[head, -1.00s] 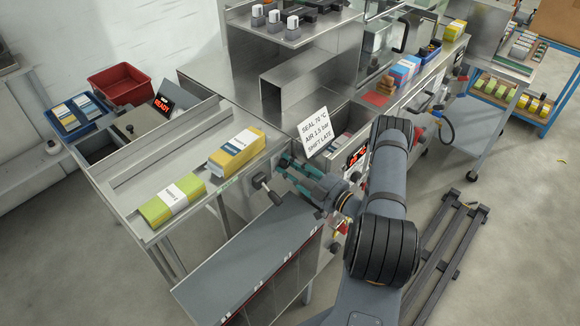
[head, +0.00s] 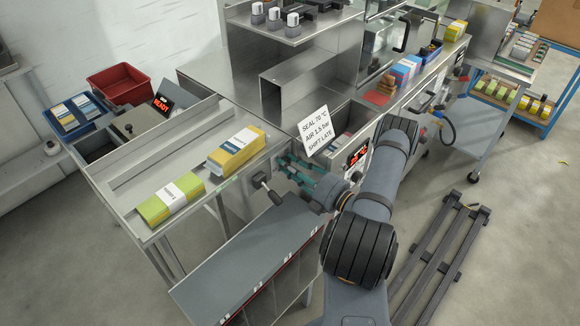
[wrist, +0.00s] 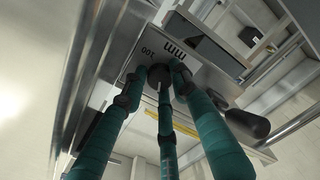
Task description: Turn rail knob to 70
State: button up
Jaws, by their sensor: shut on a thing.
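My gripper (head: 284,163) is at the front face of the steel machine, just below the white sign. In the wrist view its green fingers (wrist: 160,82) are shut around a small dark round knob (wrist: 158,75) on a grey plate. The plate (wrist: 190,52) carries the marks "mm" and "100", seen upside down. The fingers cover much of the knob, and I cannot read its setting. In the head view the gripper hides the knob.
A black-handled crank (head: 266,188) sticks out left of my gripper, and its handle (wrist: 248,121) shows in the wrist view. The sign (head: 315,132) reads "SEAL 70 °C". Yellow (head: 236,148) and green (head: 170,198) packs lie on the infeed. A grey sloped rack (head: 245,265) stands below.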

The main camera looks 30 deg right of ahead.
jog(key=shift+a+f+n, duration=0.1)
jog(key=shift+a+n, duration=0.15)
jog(key=shift+n, duration=1.05)
jog(key=shift+c, duration=0.2)
jog(key=o, duration=1.2)
jog(key=shift+c, duration=0.2)
jog(key=shift+d, duration=0.1)
jog(key=v, duration=1.2)
